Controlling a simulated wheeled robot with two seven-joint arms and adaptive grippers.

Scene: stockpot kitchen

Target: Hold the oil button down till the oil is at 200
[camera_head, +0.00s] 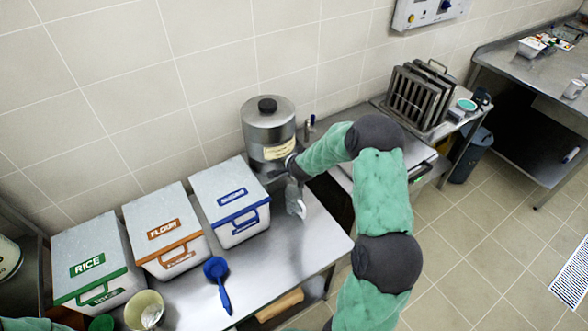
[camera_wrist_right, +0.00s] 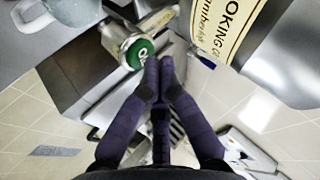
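The steel oil canister (camera_head: 268,128) with a black knob and cream label stands at the back of the steel table. In the right wrist view, its label (camera_wrist_right: 235,28) is partly cut off. The green oil button (camera_wrist_right: 138,53) faces up on a metal dispenser part beside the canister. My right gripper (camera_wrist_right: 159,62) has its fingertips together, right beside the button's edge; I cannot tell if they touch. A clear jug (camera_head: 296,198) stands below the dispenser; its edge also shows in the wrist view (camera_wrist_right: 42,14). No oil reading is legible. My left gripper is out of view.
White bins for rice (camera_head: 90,262), flour (camera_head: 165,230) and one with blue trim (camera_head: 230,198) stand to the left. A blue scoop (camera_head: 218,282) lies in front of them. A rack (camera_head: 418,97) stands behind my right arm. The table's right front is clear.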

